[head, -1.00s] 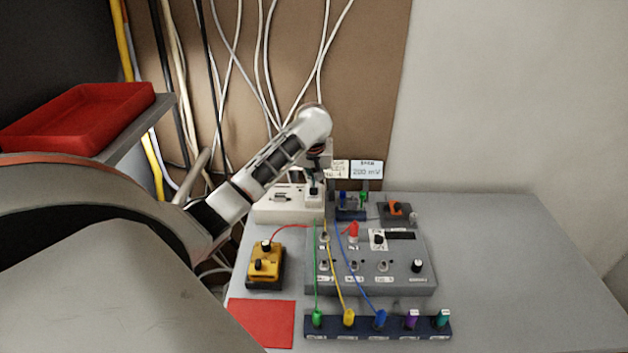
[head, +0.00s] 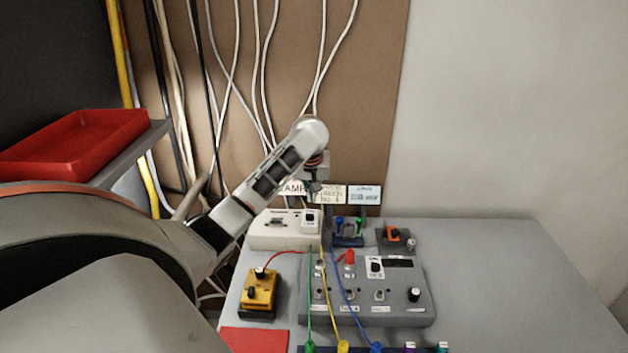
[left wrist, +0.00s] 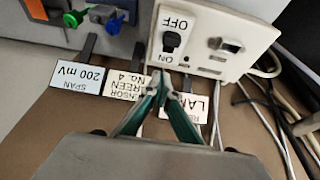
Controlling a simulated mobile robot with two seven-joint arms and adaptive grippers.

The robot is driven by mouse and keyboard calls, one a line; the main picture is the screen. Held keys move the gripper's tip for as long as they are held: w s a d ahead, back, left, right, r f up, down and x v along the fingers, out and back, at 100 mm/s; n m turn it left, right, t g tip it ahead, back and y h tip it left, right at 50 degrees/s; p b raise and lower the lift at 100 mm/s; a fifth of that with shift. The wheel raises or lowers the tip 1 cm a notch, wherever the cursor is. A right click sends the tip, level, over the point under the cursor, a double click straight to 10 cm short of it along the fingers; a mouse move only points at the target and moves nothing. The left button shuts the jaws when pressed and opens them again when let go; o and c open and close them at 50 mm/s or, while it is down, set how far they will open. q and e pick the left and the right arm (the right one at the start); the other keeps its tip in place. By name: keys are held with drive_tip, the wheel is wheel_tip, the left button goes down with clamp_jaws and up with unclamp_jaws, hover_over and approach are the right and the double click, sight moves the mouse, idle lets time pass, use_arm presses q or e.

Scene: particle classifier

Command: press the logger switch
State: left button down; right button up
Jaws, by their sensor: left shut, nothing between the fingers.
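A white box (head: 275,236) at the back left of the bench carries a black switch (head: 310,217). In the left wrist view the same switch (left wrist: 171,42) sits between the words OFF and ON. I cannot read the word logger on it. My left gripper (head: 314,190) is above the box near this switch, apart from it. In the left wrist view the green fingers of my left gripper (left wrist: 163,84) meet at their tips just short of the ON mark, with nothing between them. My right gripper is not in view.
Label cards (head: 328,195) stand behind the box. A grey panel (head: 355,307) with knobs and coloured leads lies in front, beside a yellow box (head: 260,291). A red tray (head: 75,142) is on a shelf at left. The bench's right side (head: 500,270) is clear.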

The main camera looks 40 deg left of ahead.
use_arm(q)
drive_tip(key=v, duration=0.7)
drive_tip(key=shift+s+r, duration=0.25)
drive_tip(key=shift+r, duration=0.1)
drive_tip(key=shift+f, duration=0.1)
